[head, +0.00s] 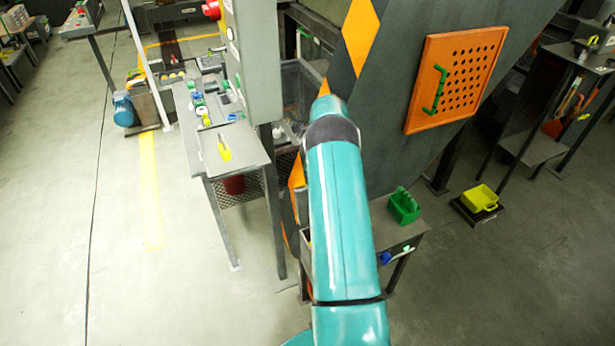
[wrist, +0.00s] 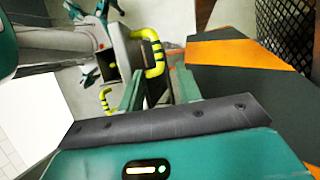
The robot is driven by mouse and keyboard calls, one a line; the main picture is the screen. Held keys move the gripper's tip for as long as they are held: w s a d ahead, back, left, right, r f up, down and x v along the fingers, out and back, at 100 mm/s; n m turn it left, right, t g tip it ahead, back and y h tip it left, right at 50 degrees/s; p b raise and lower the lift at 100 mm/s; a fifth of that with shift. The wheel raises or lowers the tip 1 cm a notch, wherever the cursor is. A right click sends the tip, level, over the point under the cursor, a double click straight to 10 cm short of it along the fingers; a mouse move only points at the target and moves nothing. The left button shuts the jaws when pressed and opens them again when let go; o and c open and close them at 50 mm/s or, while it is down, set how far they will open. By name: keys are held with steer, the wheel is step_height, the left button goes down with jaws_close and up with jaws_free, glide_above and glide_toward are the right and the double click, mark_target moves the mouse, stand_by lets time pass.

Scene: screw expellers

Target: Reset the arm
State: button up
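My teal arm (head: 340,220) rises from the bottom of the head view toward the machine, and its far end shows as a rounded teal link with a dark band. My gripper is not visible in the head view. In the wrist view my gripper (wrist: 160,92) has two teal fingers standing apart, with nothing seen held between them. Behind the fingers I see my own grey body with yellow handles and teal legs.
A dark machine housing (head: 400,150) with an orange perforated panel (head: 418,112) stands close beyond my arm. Floor at left is largely clear.

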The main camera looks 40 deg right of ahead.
steer(key=shift+d+r, duration=0.2)
steer(key=shift+r, duration=0.25)
stand_by(0.3)
